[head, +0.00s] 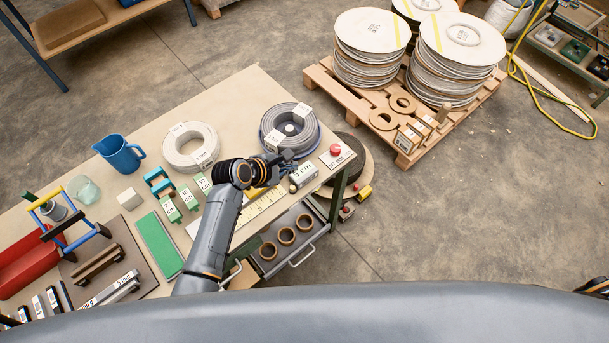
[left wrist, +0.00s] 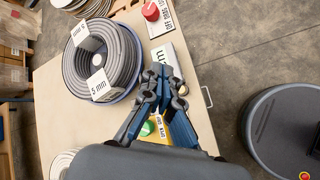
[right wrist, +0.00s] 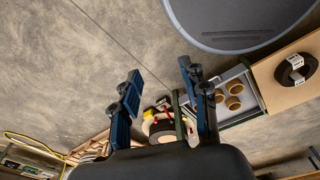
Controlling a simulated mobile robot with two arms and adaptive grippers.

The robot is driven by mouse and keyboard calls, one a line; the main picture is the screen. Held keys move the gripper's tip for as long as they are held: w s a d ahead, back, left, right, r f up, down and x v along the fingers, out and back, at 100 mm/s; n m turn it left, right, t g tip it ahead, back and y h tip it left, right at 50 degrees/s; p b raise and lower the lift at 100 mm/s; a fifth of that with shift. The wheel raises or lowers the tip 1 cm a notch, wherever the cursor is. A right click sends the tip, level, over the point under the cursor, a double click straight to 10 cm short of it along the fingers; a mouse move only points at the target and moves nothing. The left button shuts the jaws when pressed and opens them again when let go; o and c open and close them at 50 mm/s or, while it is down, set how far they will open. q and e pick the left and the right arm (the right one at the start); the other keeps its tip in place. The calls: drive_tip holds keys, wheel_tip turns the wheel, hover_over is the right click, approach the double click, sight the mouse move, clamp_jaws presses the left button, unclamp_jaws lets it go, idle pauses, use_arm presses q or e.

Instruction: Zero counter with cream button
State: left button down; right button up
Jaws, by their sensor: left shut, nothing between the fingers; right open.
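The counter (head: 304,176) is a small grey box with a white label ending in "m", near the table's right edge. It also shows in the left wrist view (left wrist: 170,62), partly behind the fingertips. A small pale knob (head: 293,188) shows at its near left end; I cannot tell whether it is the cream button. My left gripper (head: 287,163) is shut and empty, its tips at or just above the counter's left side; contact is unclear. It also shows in the left wrist view (left wrist: 159,75). My right gripper (right wrist: 160,78) is open and empty above the floor.
A red button (head: 336,149) on a white plate and a grey cable coil (head: 290,130) stand close to the counter. A yellow block with a green button (left wrist: 147,128) lies beneath my left gripper. An open drawer (head: 297,257) holds rings below the table edge.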

use_arm(q)
drive_tip(key=b, duration=0.9)
approach(295, 182)
drive_tip(key=w+d+f, duration=0.2)
drive_tip(key=w+d, duration=0.1)
drive_tip(key=shift+w+d+f, duration=0.1)
drive_tip(key=shift+d, duration=0.25)
drive_tip(key=shift+f, duration=1)
use_arm(e)
wheel_tip(295, 182, down, 9)
drive_tip(key=s+a, duration=0.1)
drive_tip(key=shift+a, duration=0.4)
drive_tip(key=shift+a, duration=0.15)
drive_tip(key=shift+d, duration=0.3)
use_arm(q)
drive_tip(key=shift+f, duration=0.1)
drive_tip(key=shift+f, duration=0.3)
